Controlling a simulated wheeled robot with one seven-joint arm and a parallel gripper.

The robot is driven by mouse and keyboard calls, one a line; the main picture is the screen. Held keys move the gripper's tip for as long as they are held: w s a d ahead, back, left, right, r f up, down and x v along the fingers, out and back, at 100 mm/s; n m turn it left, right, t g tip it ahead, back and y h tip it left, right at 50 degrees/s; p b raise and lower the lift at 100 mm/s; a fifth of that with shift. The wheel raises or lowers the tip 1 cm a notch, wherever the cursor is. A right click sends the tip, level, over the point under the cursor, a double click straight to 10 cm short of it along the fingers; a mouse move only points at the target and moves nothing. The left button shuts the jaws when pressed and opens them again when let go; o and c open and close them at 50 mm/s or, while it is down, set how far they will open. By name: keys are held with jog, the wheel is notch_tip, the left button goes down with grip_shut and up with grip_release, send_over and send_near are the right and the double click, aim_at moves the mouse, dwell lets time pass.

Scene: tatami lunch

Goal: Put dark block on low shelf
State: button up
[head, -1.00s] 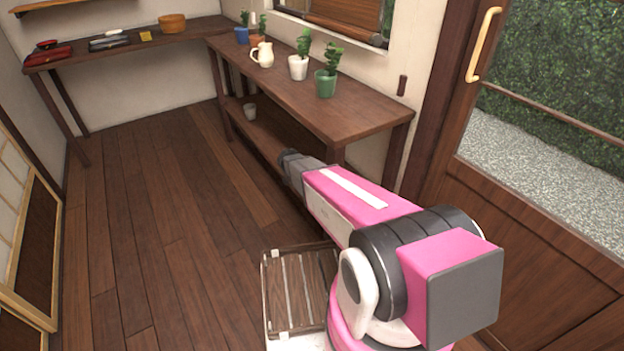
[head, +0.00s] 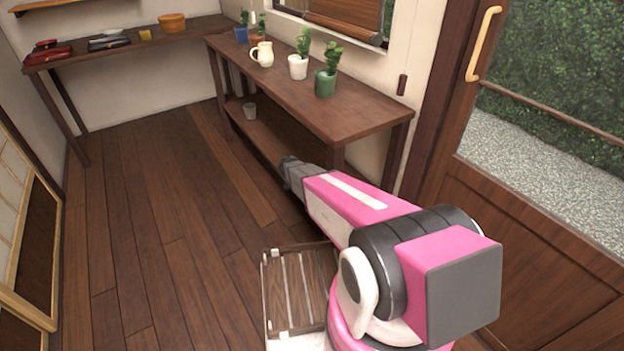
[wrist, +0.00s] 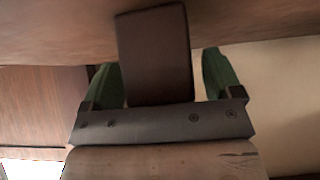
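A dark brown block (wrist: 155,55) is in the middle of the wrist view, between the two green fingers of my gripper (wrist: 163,85). The left finger is close to or touching the block's edge, and a narrow gap shows beside the right finger. The fingers stand wide apart. The block's far end lies against a brown wooden surface; whether it rests on it is hard to tell. In the head view my arm reaches toward the low shelf (head: 272,138) under the long table, and my gripper and the block are hidden there.
The long table (head: 335,107) above carries a white jug (head: 263,54) and several potted plants. A slatted wooden crate (head: 298,290) is beside my base. The floor to the left is clear.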

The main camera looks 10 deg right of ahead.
jog(key=shift+r, duration=0.25)
jog(key=v, duration=1.1)
jog(key=shift+a+r, duration=0.25)
jog(key=shift+a, duration=0.1)
jog(key=shift+s, duration=0.1)
